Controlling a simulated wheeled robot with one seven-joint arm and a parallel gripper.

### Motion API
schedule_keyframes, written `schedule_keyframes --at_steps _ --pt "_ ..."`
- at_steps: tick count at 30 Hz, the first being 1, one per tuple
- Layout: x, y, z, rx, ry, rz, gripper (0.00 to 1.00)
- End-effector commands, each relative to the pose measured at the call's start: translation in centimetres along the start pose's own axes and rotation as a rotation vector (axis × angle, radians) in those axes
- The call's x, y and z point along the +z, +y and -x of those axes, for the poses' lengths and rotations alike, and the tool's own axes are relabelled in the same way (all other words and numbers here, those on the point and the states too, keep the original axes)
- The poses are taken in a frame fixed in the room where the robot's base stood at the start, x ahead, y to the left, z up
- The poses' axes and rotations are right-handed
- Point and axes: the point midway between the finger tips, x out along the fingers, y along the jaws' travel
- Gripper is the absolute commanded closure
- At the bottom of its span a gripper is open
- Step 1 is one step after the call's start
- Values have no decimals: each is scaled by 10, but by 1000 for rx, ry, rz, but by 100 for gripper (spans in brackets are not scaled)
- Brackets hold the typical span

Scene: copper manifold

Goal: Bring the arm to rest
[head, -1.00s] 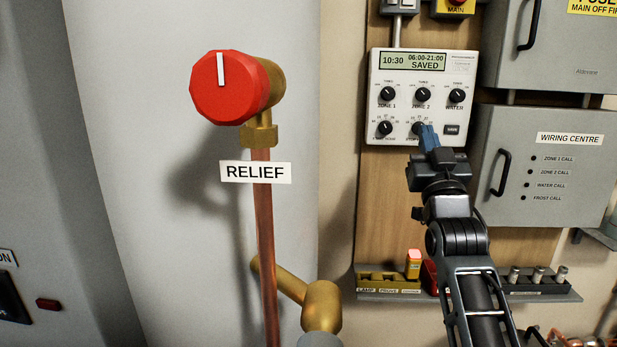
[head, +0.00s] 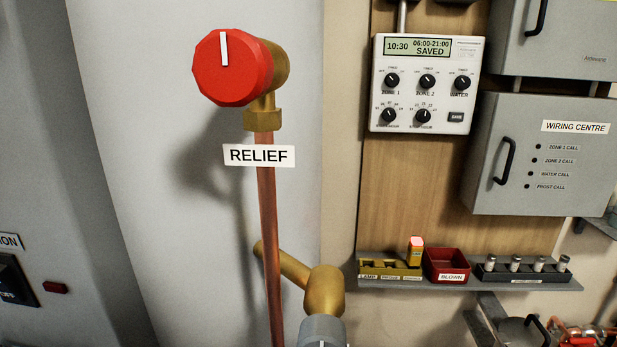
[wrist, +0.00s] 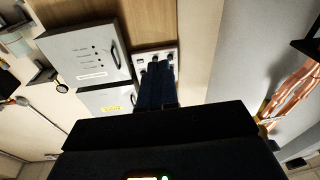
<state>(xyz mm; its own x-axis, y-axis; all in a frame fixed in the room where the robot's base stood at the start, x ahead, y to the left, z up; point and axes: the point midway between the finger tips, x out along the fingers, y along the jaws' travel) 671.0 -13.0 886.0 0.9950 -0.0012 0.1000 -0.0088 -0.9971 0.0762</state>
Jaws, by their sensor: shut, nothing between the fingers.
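My gripper (wrist: 157,68) shows in the wrist view as two dark blue fingers, shut together with nothing between them. It points toward the white programmer panel (wrist: 142,55), which the fingers partly cover. The gap between fingertips and panel cannot be judged exactly, but no contact shows.
A red relief knob (head: 233,68) on a copper pipe (head: 267,230) stands out at left. The grey wiring centre (head: 541,155) is right of the programmer. Below are a lamp and fuse rack (head: 390,272), a red BLOWN tray (head: 446,265) and a shelf (head: 470,285).

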Motion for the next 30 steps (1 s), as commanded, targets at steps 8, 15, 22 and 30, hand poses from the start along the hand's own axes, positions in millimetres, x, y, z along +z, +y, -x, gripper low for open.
schedule_keyframes --at_steps 8,15,22,30 --pt "-1 -4 112 -14 -149 -22 100" --pt "-25 -7 191 -18 -269 -50 100" --pt "-50 -8 235 -16 -351 -69 100" --pt "-58 -8 245 -15 -371 -75 100"
